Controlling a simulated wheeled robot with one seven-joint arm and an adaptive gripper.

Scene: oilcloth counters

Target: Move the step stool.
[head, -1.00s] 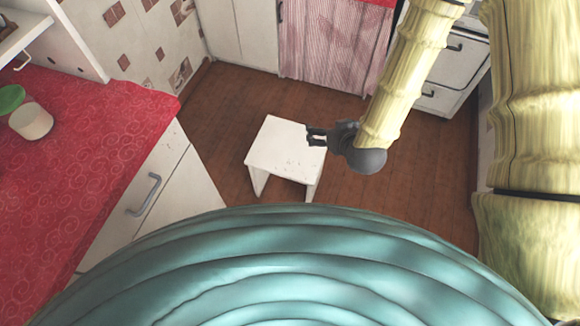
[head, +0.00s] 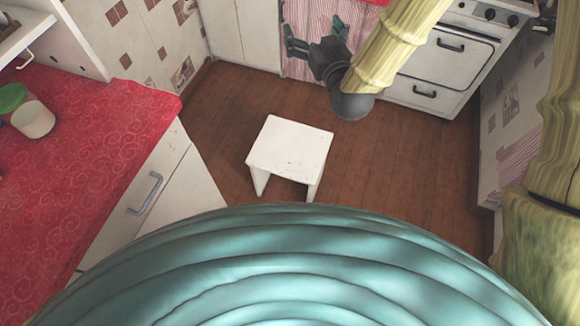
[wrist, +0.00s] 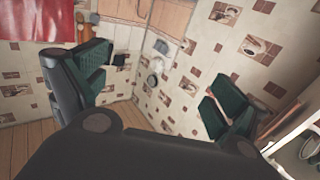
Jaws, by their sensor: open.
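The white step stool (head: 291,146) stands upright on the brown wooden floor in the middle of the head view. Its flat top and two side legs show, with nothing on it. My gripper (head: 315,36) is beyond the stool and up in the head view, in front of the striped curtain, apart from the stool. Its fingers are spread and empty. In the wrist view my gripper (wrist: 160,85) also shows open, with dark green finger pads wide apart and a tiled wall behind. The stool does not show in the wrist view.
A red-covered counter (head: 75,170) with a white cup (head: 33,118) is at the left, above a white cabinet (head: 158,195). A white stove (head: 440,68) is at the back right. Wooden floor (head: 400,170) is clear right of the stool.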

